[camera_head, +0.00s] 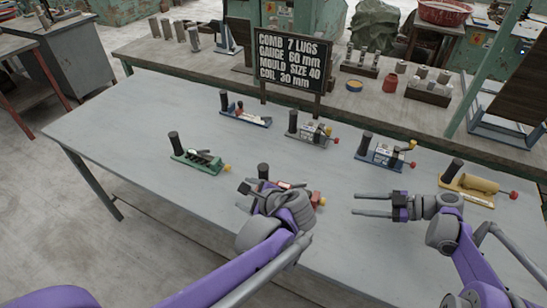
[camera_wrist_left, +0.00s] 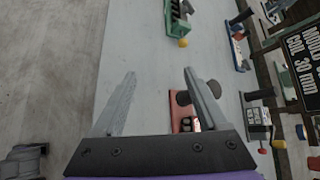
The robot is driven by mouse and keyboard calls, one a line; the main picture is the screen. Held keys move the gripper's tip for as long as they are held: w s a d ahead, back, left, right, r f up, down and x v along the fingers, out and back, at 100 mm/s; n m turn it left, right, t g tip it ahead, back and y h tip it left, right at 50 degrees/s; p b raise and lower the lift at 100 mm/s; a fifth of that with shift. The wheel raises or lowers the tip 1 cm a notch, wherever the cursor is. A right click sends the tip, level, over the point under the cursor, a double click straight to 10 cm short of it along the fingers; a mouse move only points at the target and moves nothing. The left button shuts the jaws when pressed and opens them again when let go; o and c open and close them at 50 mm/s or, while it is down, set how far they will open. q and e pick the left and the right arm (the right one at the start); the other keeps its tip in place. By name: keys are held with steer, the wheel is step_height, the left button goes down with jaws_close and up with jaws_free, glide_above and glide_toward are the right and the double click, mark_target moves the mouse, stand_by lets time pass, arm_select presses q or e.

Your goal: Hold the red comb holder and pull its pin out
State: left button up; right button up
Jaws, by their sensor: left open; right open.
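The red comb holder (camera_head: 316,195) stands on the grey table, partly hidden behind my left gripper in the head view. Its upright black handle (camera_head: 263,171) shows at its left end, and a small knob (camera_head: 323,202) at its right end. In the left wrist view the red holder (camera_wrist_left: 177,125) lies behind the right finger, partly covered. My left gripper (camera_head: 246,197) is open and empty, in front of the holder; its spread fingers show in the left wrist view (camera_wrist_left: 160,80). My right gripper (camera_head: 358,204) is open, right of the holder, pointing left.
A green holder (camera_head: 200,160) stands behind and left. Blue (camera_head: 246,116), grey (camera_head: 312,130), blue-grey (camera_head: 383,152) and yellow (camera_head: 470,185) ones stand around. A black sign (camera_head: 290,62) stands at the back. The table's left part (camera_head: 115,125) is clear.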

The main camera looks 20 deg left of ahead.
mark_target(260, 165)
arm_select(q)
steer(key=w+d+r+m+t+y, duration=0.3)
steer(key=w+r+m+y, duration=0.25)
steer(key=w+m, duration=0.35)
steer(key=shift+n+y, duration=0.45)
steer(key=shift+n, duration=0.05)
steer(key=f, duration=0.2)
steer(key=w+f, duration=0.1)
steer(key=f, duration=0.5)
steer(key=shift+w+f, duration=0.15)
steer(key=shift+w, duration=0.1)
steer(key=x, duration=0.7)
steer(key=shift+a, duration=0.25)
jaws_close()
